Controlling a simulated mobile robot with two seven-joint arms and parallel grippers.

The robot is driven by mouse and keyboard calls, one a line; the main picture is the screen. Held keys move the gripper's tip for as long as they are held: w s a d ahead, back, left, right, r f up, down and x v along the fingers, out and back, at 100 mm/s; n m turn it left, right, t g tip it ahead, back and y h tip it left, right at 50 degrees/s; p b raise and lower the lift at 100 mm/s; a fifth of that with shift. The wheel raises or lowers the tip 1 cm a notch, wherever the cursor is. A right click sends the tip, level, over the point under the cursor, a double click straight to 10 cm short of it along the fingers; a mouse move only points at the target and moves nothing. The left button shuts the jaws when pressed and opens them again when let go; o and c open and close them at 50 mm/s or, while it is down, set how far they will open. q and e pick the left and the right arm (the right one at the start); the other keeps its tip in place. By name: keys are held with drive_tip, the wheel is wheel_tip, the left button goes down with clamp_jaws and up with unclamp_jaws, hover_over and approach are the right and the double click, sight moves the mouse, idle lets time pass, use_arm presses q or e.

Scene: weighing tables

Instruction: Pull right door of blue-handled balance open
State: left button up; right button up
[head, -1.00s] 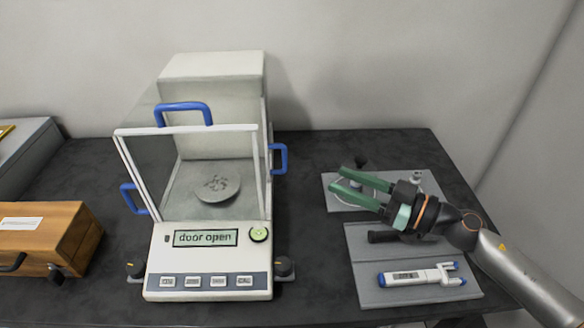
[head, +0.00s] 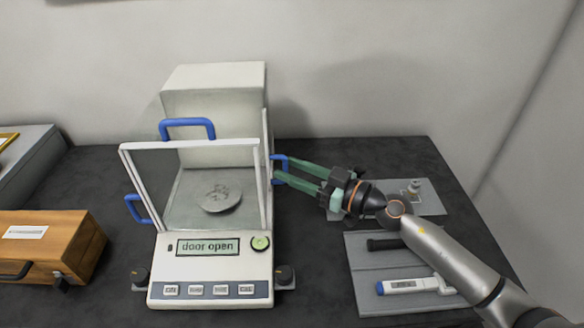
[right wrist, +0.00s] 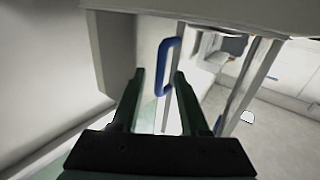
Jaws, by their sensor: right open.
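The blue-handled balance (head: 212,270) stands on the dark table, its display reading "door open". The blue handle of its right door (head: 279,170) is on the balance's right side. My right gripper (head: 276,168) is open, its green fingertips at that handle. In the right wrist view the blue handle (right wrist: 168,65) lies between and just beyond the two open fingers (right wrist: 158,78); I cannot tell whether they touch it. The top blue handle (head: 187,128) and the left door's blue handle (head: 137,208) also show. My left gripper is not in view.
A grey tray (head: 365,285) with a pipette (head: 405,286) lies to the right, in front of a smaller grey plate (head: 428,202) with small items. A wooden box (head: 45,240) stands at the left. The table between balance and trays is clear.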

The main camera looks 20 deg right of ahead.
drive_tip(key=shift+w+a, duration=0.15)
clamp_jaws()
idle(0.4)
idle(1.0)
